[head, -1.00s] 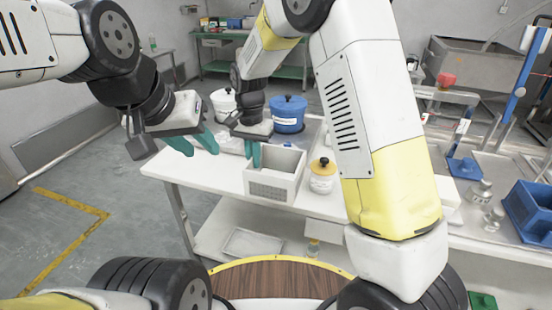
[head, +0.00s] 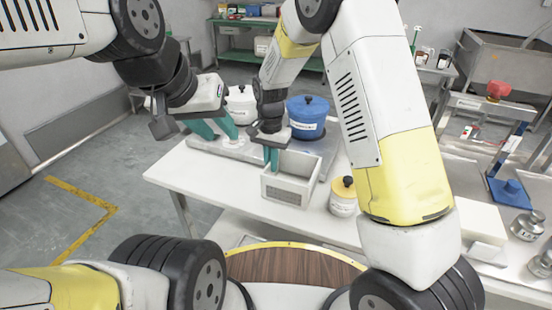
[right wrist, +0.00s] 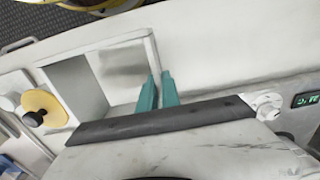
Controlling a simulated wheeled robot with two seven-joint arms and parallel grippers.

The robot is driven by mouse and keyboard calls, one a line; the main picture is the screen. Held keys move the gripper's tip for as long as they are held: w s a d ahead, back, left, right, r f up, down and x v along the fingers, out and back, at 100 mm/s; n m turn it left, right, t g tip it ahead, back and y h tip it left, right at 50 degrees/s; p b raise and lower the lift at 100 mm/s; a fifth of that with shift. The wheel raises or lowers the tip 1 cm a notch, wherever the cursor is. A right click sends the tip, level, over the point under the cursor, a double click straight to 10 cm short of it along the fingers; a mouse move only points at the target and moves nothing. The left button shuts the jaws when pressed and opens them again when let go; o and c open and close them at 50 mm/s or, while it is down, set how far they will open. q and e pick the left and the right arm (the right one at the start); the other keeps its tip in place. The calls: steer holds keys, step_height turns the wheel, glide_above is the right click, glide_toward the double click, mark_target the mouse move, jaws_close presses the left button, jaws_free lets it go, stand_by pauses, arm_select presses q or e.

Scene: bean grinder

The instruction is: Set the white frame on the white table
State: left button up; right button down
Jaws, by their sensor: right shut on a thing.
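The white frame (head: 287,192), a box-like piece with an open top and a slotted front, is over the front part of the white table (head: 188,174). I cannot tell whether its underside touches the tabletop. My right gripper (head: 271,160) reaches down at its left side, with teal fingers shut on its wall. In the right wrist view, the fingers (right wrist: 158,90) close at the wall of the frame (right wrist: 125,65). My left gripper (head: 215,129) is open and empty, left of the frame, above or near the metal tray.
A yellow-lidded jar (head: 343,198) stands close right of the frame. The table's left front is clear. A green digital display (right wrist: 307,99) shows in the right wrist view.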

steer(key=shift+f, duration=1.75)
steer(key=shift+f, duration=0.1)
steer(key=c, duration=1.6)
jaws_free()
steer(key=shift+o, duration=0.2)
